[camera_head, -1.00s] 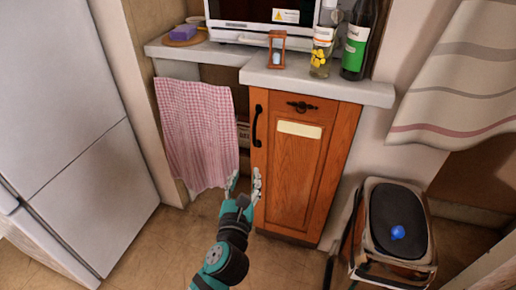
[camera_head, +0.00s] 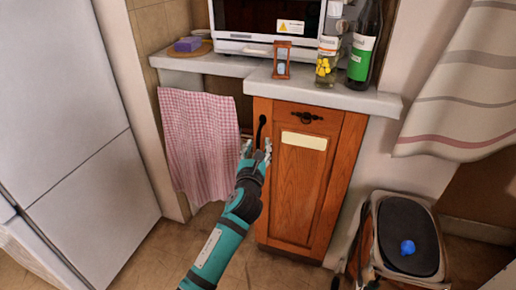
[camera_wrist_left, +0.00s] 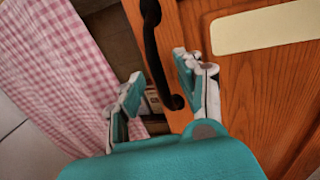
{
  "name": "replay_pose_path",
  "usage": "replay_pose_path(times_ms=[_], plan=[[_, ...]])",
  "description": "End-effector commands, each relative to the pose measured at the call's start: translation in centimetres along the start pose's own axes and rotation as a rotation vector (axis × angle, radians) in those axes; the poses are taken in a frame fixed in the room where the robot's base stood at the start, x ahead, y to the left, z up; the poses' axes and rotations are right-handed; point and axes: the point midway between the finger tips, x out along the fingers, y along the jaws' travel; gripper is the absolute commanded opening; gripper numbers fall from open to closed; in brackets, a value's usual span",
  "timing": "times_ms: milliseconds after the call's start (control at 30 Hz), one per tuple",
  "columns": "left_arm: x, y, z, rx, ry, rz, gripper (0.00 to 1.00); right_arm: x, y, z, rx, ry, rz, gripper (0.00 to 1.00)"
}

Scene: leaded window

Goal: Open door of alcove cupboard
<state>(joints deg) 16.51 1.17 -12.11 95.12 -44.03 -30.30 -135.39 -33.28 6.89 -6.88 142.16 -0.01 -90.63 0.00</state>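The alcove cupboard door (camera_head: 297,185) is orange-brown wood with a pale blank label (camera_head: 304,141); it looks closed. Its dark vertical handle (camera_head: 261,128) is on the door's left edge, partly hidden by my left gripper (camera_head: 256,152). In the left wrist view the handle (camera_wrist_left: 153,45) runs down between the two fingers of my left gripper (camera_wrist_left: 159,88). The fingers are apart, one on each side of the handle's lower end, and the handle appears not gripped. My right gripper is not in view.
A checked pink cloth (camera_head: 200,143) hangs left of the cupboard. A white fridge (camera_head: 70,130) stands at the far left. A bin with a blue object (camera_head: 407,247) stands right of the cupboard. Bottles (camera_head: 364,45) and an hourglass (camera_head: 281,60) stand on the counter (camera_head: 335,96).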

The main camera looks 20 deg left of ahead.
Motion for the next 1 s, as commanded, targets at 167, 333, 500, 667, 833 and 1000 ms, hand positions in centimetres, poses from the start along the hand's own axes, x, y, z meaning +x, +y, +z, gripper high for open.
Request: replay_pose_path(times_ms=[167, 333, 500, 667, 833, 1000], plan=[[1.03, -0.03, 0.06, -0.001, -0.001, -0.001, 0.36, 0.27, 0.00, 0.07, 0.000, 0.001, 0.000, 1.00], [1.11, -0.01, 0.08, -0.001, -0.001, -0.001, 0.36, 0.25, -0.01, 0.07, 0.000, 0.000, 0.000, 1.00], [1.09, -0.01, 0.06, -0.001, -0.001, 0.000, 0.26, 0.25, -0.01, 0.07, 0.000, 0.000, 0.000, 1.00], [1.07, 0.00, 0.05, -0.001, -0.001, 0.000, 0.05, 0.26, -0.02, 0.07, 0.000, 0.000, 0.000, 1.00], [1.07, 0.00, 0.04, -0.001, -0.001, 0.000, 0.00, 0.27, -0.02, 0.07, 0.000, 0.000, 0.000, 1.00], [1.06, 0.00, 0.03, 0.000, 0.000, 0.000, 0.00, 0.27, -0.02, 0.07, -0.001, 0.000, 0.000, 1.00]])
